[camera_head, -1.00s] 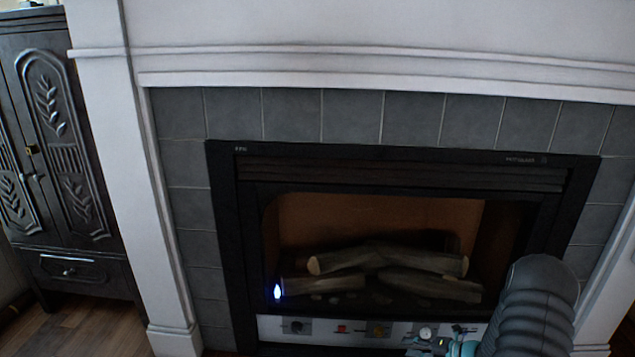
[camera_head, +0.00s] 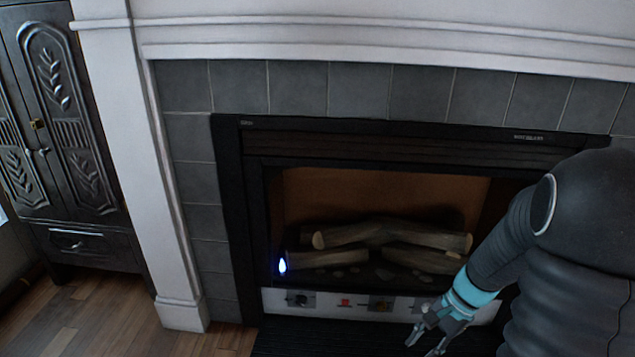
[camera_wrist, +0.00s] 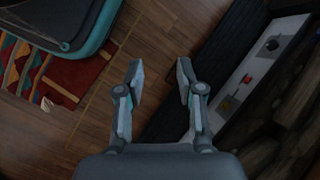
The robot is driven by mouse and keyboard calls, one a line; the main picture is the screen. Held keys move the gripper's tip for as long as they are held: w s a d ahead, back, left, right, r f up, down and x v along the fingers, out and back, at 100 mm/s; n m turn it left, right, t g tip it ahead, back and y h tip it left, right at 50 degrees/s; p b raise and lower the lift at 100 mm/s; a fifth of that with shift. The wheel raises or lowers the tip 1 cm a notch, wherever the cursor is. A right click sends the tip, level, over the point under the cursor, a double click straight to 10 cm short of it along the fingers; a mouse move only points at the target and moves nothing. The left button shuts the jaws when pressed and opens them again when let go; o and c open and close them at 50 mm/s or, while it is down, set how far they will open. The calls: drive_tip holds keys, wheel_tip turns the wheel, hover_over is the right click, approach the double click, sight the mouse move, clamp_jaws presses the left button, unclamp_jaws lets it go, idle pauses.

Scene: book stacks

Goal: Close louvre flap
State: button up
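The louvre flap is a black ribbed panel (camera_head: 320,342) below the fireplace's control strip, folded outward and down so the strip is exposed. It also shows in the wrist view as a dark slatted band (camera_wrist: 225,65) right of my gripper. My gripper (camera_head: 421,346) is in front of the fireplace at the lower right, near the flap. In the wrist view my gripper (camera_wrist: 158,70) is open, with nothing between its fingers. The flap's right part is hidden behind my arm in the head view.
The white control strip (camera_head: 345,303) has a dark knob and a red part. The fireplace opening (camera_head: 380,200) holds logs and a small blue flame. A dark carved cabinet (camera_head: 65,150) stands left. Wood floor (camera_head: 95,315) is clear there; a patterned rug (camera_wrist: 65,85) lies left in the wrist view.

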drive_tip(key=s+a+r+n+t+h, duration=0.2)
drive_tip(key=s+r+n, duration=0.3)
drive_tip(key=r, duration=0.5)
drive_tip(key=s+a+r+n+t+h, duration=0.2)
drive_tip(key=s+r+n+t, duration=0.3)
drive_tip(key=r, duration=0.5)
drive_tip(key=s+a+n, duration=0.1)
drive_tip(key=s, duration=0.1)
drive_tip(key=shift+s+a+r+h, duration=0.25)
drive_tip(key=shift+s+a+h, duration=0.05)
drive_tip(key=shift+a+h, duration=0.1)
drive_tip(key=shift+s, duration=0.1)
